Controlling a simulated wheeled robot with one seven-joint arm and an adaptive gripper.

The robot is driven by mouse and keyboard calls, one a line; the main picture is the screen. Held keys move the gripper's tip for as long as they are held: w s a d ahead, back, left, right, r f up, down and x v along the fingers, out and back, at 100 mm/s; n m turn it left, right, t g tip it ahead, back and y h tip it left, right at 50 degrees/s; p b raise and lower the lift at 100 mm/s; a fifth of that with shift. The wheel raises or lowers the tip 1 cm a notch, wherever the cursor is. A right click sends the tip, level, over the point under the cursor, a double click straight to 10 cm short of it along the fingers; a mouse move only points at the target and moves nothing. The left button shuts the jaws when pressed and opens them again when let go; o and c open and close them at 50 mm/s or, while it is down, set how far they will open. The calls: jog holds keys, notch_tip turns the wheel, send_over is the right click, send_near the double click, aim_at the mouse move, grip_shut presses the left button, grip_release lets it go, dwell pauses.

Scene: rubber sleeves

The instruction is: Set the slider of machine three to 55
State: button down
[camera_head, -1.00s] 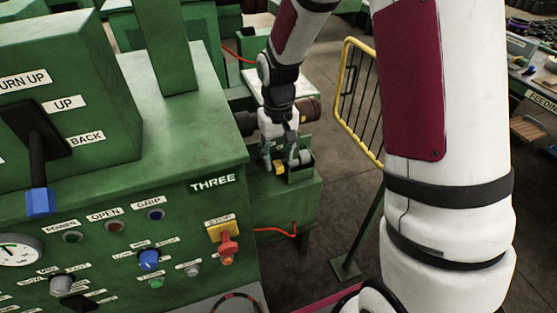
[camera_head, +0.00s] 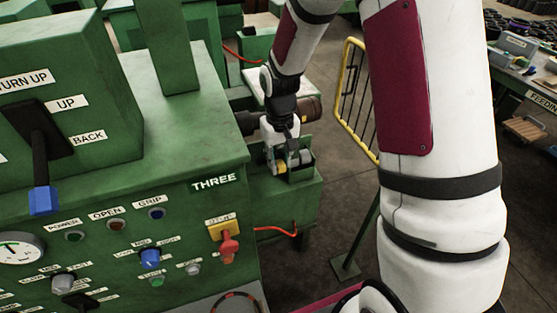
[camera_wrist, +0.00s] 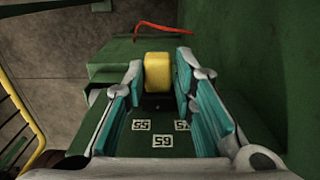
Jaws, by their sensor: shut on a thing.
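Machine three (camera_head: 215,110) is the green machine with the "THREE" sign on its front. My gripper (camera_head: 285,163) is at a low green part of it, right of the sign. In the wrist view, my gripper (camera_wrist: 158,75) has its teal-padded fingers on both sides of a yellow block (camera_wrist: 158,72), the slider's knob, and is shut on it. White number labels lie on the green surface between the fingers. One reads 55 (camera_wrist: 141,125), another looks like an upside-down 65 (camera_wrist: 161,142), and a third (camera_wrist: 182,125) is too blurred to read. The slider's track is largely hidden.
A yellow railing (camera_head: 350,100) stands right of my gripper. A red cable (camera_head: 275,231) hangs below the low green part. The machine's control panel, with a blue lever (camera_head: 43,200) and several knobs, is at the left. Bare floor lies between machine and railing.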

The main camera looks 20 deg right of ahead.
jog(key=shift+d, duration=1.15)
jog(key=c, duration=1.4)
grip_release()
jog(key=shift+d, duration=0.1)
notch_tip(320, 180, up, 12)
